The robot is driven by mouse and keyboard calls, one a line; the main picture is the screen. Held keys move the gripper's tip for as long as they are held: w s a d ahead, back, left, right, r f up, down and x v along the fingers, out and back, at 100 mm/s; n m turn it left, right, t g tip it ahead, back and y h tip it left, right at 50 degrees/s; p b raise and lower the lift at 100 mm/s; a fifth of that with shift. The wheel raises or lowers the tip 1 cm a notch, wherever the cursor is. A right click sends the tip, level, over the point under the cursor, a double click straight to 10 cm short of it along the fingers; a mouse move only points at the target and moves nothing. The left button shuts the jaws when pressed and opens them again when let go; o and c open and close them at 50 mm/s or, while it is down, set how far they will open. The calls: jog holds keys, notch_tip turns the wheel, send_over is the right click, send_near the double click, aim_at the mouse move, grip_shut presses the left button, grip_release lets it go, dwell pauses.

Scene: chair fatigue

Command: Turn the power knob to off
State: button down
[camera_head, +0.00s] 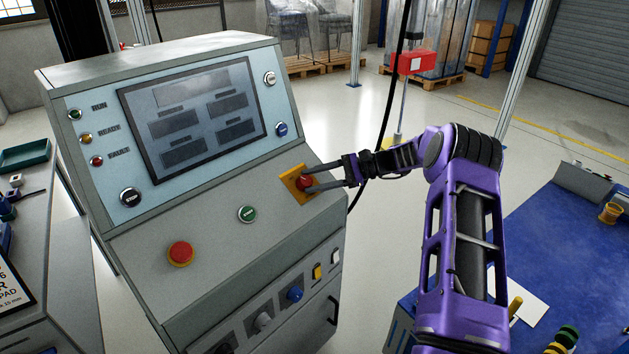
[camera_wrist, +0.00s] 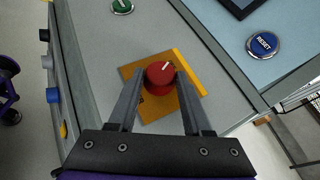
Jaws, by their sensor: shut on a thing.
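The power knob is a red round knob (camera_head: 304,183) on a yellow-orange square plate (camera_head: 291,181), on the sloped desk of the grey console. In the wrist view the red knob (camera_wrist: 161,77) carries a pale pointer line that points up and to the right, and its plate (camera_wrist: 188,102) lies around it. My gripper (camera_head: 306,180) reaches in from the right, its two fingers on either side of the knob and closed on it. In the wrist view the fingertips (camera_wrist: 160,80) flank the knob. Any lettering on the plate is too small to read.
A green button (camera_head: 247,214) and a red mushroom button (camera_head: 180,253) sit on the same desk. The blue RESET button (camera_wrist: 262,44) is on the panel above. Several knobs and switches line the front face. A black cable (camera_head: 388,100) hangs behind my wrist.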

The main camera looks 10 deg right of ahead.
jog(key=shift+c, duration=1.7)
grip_release()
jog(key=p+v, duration=0.1)
jog(key=v, duration=1.6)
jog(key=shift+d, duration=0.2)
jog(key=shift+s+a, duration=0.1)
